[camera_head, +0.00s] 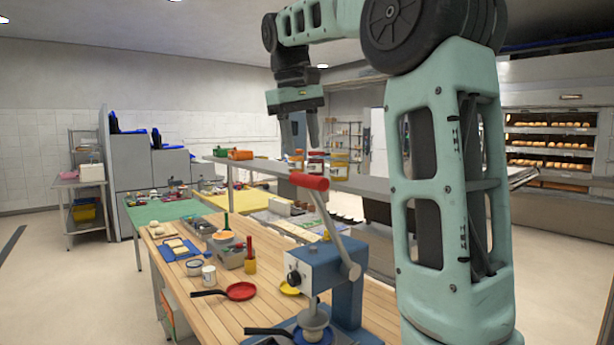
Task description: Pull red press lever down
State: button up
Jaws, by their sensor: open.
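The press (322,268) is a blue machine on the near end of the wooden table. Its grey lever arm (332,225) slants up and to the left from a pivot on the right side. The lever ends in a red cylindrical handle (309,181), which is raised. My gripper (298,138) points down above the red handle, with its fingers apart and nothing between them. It appears clear of the handle, though the depth between them is hard to judge. The press's base is partly cut off by the bottom edge of the picture.
The wooden table (205,323) holds a red pan (241,291), a white cup (209,276), a blue tray (182,251) and a grey bin (232,256). A raised shelf (345,178) with jars runs behind the press. Deck ovens (550,110) stand at right. Open floor lies at left.

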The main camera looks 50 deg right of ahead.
jog(key=f, duration=0.2)
jog(key=d+f, duration=0.1)
jog(key=f, duration=0.4)
jog(key=shift+s+d+f, duration=0.2)
jog(key=shift+f, duration=0.05)
jog(key=shift+c, duration=0.3)
grip_shut()
